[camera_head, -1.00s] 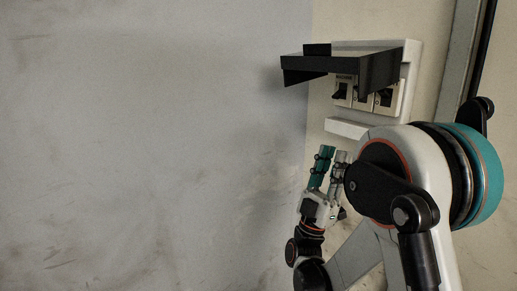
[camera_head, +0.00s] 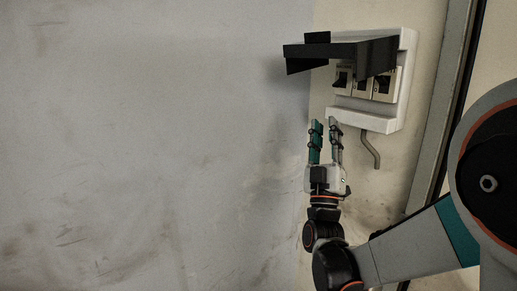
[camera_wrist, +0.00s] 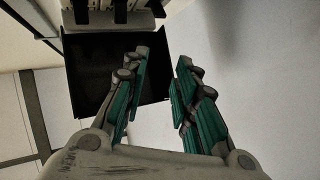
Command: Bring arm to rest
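My gripper (camera_head: 325,142) points upward in the head view, just below and left of the wall-mounted breaker box (camera_head: 390,117). Its two teal-padded fingers stand apart with nothing between them. It also shows in the wrist view (camera_wrist: 160,75), with a clear gap between the fingers. The box's black cover (camera_head: 340,50) is raised and sticks out over a row of switches (camera_head: 363,84). In the wrist view the black cover (camera_wrist: 88,75) lies beyond the left finger, with the switches (camera_wrist: 110,12) at the top edge. My gripper appears clear of the box.
A grey bent handle or pipe (camera_head: 373,150) hangs below the box. A grey vertical post (camera_head: 442,110) runs along the wall to the right. The plain wall (camera_head: 150,140) at left is bare, with wide free room before it.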

